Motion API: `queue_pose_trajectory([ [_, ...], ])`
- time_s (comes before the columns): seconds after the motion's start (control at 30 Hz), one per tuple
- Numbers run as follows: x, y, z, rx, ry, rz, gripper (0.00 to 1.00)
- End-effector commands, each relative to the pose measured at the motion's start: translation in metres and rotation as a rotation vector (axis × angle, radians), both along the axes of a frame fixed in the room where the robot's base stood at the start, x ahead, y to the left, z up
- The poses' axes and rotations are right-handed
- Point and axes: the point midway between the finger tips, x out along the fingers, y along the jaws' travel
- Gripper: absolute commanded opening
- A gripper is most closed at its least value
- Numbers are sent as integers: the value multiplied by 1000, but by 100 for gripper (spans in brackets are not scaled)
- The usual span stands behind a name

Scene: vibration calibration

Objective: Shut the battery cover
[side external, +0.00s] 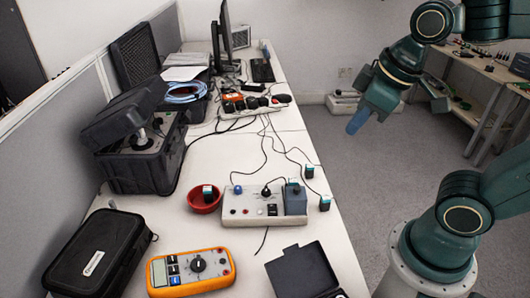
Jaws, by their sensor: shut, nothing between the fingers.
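My gripper (357,122) hangs from my green arm at the upper right, over the grey floor beyond the table's right edge. Its blue fingers are shut and hold nothing, and it is well apart from everything on the table. A white instrument box (250,207) with knobs and switches sits mid-table, with a blue-grey block (296,199) at its right end. An orange multimeter (191,271) lies in front of it. No part is clearly recognisable as the battery cover at this size, and I cannot tell whether it is open.
A red bowl (204,200) and small dark cubes (325,203) flank the white box; thin cables trail behind it. A black case (301,269) is at the table's front edge, a closed black case (97,254) at front left. A large open case (142,155) stands behind.

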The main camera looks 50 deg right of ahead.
Motion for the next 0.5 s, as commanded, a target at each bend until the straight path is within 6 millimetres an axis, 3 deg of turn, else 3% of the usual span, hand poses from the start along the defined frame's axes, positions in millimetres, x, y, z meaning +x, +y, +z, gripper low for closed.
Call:
queue_pose_trajectory([
  [0.5, 72, 19, -46, -208, 211, 476, 0],
])
